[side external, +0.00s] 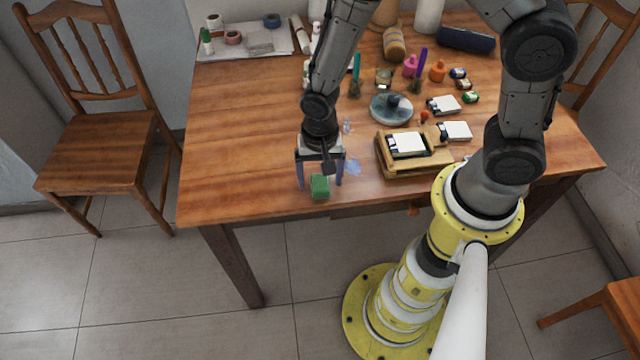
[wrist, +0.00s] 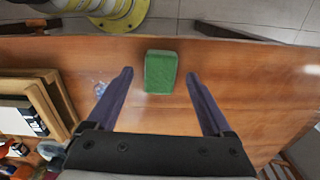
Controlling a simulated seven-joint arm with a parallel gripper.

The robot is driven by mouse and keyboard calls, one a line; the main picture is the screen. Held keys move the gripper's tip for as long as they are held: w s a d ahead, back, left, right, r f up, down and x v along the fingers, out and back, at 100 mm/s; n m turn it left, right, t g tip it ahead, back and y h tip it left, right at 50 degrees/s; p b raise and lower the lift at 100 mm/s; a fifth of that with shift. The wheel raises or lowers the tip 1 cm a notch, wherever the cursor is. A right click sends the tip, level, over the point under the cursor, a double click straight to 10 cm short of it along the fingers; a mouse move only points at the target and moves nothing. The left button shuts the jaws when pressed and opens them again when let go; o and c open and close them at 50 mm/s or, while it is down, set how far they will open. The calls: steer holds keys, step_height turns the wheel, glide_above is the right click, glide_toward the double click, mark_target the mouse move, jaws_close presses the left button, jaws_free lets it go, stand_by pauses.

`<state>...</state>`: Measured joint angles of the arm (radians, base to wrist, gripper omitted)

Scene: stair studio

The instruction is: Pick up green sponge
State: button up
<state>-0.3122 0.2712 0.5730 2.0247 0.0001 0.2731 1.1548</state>
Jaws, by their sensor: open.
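The green sponge (side external: 320,187) lies on the wooden table close to its front edge. In the wrist view the sponge (wrist: 160,71) is a small green block near the top middle, by the table edge. My gripper (side external: 320,183) points down over the table at the sponge. Its two purple fingers are spread wide. In the wrist view my gripper (wrist: 157,82) has a finger on either side of the sponge's line, with clear gaps on both sides. Nothing is held. I cannot tell the exact height of the fingertips above the table.
A wooden box with a white card (side external: 406,145) stands to the right of my gripper. A glass-like dish (side external: 391,108), pens, small jars and cards crowd the table behind it. The table's left part (side external: 235,150) is bare. The front edge is close to the sponge.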

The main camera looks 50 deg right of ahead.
steer(key=shift+f, duration=0.45)
jaws_close()
steer(key=shift+r, duration=0.15)
